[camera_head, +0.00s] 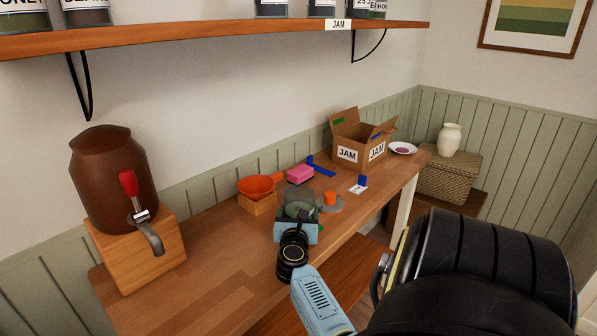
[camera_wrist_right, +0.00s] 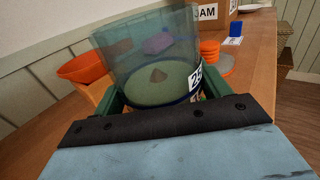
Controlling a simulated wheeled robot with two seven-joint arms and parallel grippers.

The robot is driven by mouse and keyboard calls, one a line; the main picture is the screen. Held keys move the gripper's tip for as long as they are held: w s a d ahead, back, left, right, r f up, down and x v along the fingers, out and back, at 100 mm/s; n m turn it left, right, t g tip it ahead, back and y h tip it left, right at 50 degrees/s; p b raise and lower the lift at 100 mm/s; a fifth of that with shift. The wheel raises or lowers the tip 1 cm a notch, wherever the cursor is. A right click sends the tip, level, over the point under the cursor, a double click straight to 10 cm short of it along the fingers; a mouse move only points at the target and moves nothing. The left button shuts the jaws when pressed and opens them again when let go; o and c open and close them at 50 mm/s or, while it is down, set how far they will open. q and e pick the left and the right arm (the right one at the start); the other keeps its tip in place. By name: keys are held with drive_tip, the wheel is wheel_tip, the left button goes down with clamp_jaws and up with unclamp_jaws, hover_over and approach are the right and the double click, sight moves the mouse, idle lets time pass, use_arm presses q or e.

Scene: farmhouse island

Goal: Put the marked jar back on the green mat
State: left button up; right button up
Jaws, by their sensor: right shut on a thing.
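The marked jar (camera_wrist_right: 150,50) is clear glass with a white label (camera_wrist_right: 196,78) whose visible print starts with "25". In the head view the jar (camera_head: 299,197) stands over the counter, partly hidden by my right gripper (camera_head: 297,214). The gripper is shut on the jar, with a dark green finger on each side in the wrist view (camera_wrist_right: 157,100). A green floor with a small brown cone shows through the glass. I cannot tell whether the jar touches the counter. The green mat is not clearly seen; green by the gripper may be fingers. My left gripper is out of view.
An orange funnel (camera_head: 257,187) on a wooden block is left of the jar. A pink sponge (camera_head: 300,174) lies behind, and an orange item on a grey disc (camera_head: 329,203) is right. A JAM box (camera_head: 360,140) and a brown dispenser (camera_head: 113,180) flank the counter. The front left counter is clear.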

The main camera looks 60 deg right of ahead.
drive_tip(key=shift+f, duration=0.3)
drive_tip(key=o, duration=1.4)
drive_tip(key=shift+o, duration=0.3)
drive_tip(key=shift+f, duration=0.25)
drive_tip(key=shift+a+r, duration=0.1)
drive_tip(key=shift+a, duration=0.05)
drive_tip(key=shift+v, duration=6.9)
